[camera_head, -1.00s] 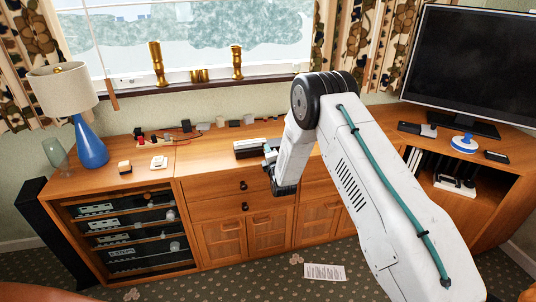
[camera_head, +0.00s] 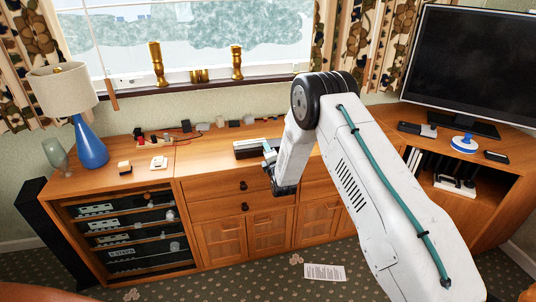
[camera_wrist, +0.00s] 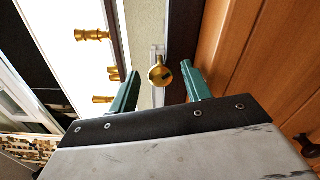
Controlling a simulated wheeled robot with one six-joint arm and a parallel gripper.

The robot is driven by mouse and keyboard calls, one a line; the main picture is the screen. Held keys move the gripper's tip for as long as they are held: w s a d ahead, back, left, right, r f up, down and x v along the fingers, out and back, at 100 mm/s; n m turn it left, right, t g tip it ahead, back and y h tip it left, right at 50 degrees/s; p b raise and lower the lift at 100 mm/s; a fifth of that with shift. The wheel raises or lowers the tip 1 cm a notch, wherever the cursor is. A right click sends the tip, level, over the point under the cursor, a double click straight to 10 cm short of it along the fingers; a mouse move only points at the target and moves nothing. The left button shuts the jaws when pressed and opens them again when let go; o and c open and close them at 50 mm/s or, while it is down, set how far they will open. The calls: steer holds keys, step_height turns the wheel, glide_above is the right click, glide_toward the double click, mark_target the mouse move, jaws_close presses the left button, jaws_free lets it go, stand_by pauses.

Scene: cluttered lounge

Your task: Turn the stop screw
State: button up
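In the wrist view a round brass screw head (camera_wrist: 160,74) with a dark mark on its face appears on a pale, narrow upright part; I take it for the stop screw. My gripper (camera_wrist: 160,69) is open, with its two green fingers to the left and right of the screw head. Gaps show on both sides, so I see no contact. The depth between fingertips and screw is hard to tell. In the head view my gripper (camera_head: 268,149) is over the cabinet's front edge, beside a dark and light box (camera_head: 247,148). The screw is not distinguishable there.
The wooden cabinet (camera_head: 215,186) runs below the window. A blue lamp (camera_head: 90,145) and small blocks stand at its left, and several small devices line the back. A monitor (camera_head: 470,65) stands at the right. Brass ornaments (camera_head: 156,64) stand on the sill.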

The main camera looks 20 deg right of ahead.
steer(key=shift+s, duration=0.1)
steer(key=s, duration=0.7)
steer(key=shift+s, duration=0.3)
